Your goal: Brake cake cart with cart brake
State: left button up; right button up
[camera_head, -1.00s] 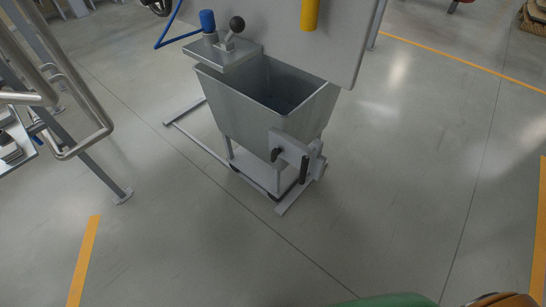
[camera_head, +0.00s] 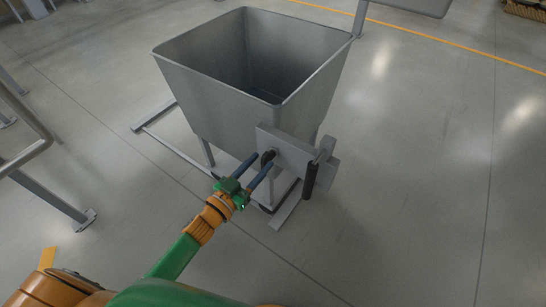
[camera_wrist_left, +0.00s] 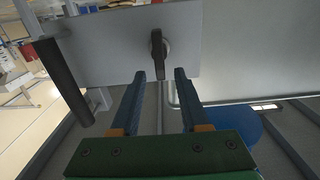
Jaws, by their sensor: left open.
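The cake cart is a grey metal hopper (camera_head: 205,95) on a low frame in the middle of the head view. A grey plate (camera_head: 290,150) is fixed to its front right. A small dark lever (camera_head: 268,155), which looks like the cart brake, sits on this plate; in the left wrist view the lever (camera_wrist_left: 157,55) hangs downward. My left gripper (camera_head: 263,161) is open, its two blue fingers pointing at the lever. In the left wrist view the lever's lower end lies between the fingertips (camera_wrist_left: 160,74); contact cannot be told. My right gripper is out of view.
A black upright handle (camera_head: 311,182) stands right of the plate, close to the gripper. Floor rails (camera_head: 160,112) lie beside the cart. Grey frame legs (camera_head: 50,195) stand at the left. The floor to the right is clear.

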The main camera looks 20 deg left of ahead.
aim_at(263, 161)
pick_arm(q)
jog(key=x, duration=0.3)
jog(key=shift+w+f, duration=0.1)
grip_shut()
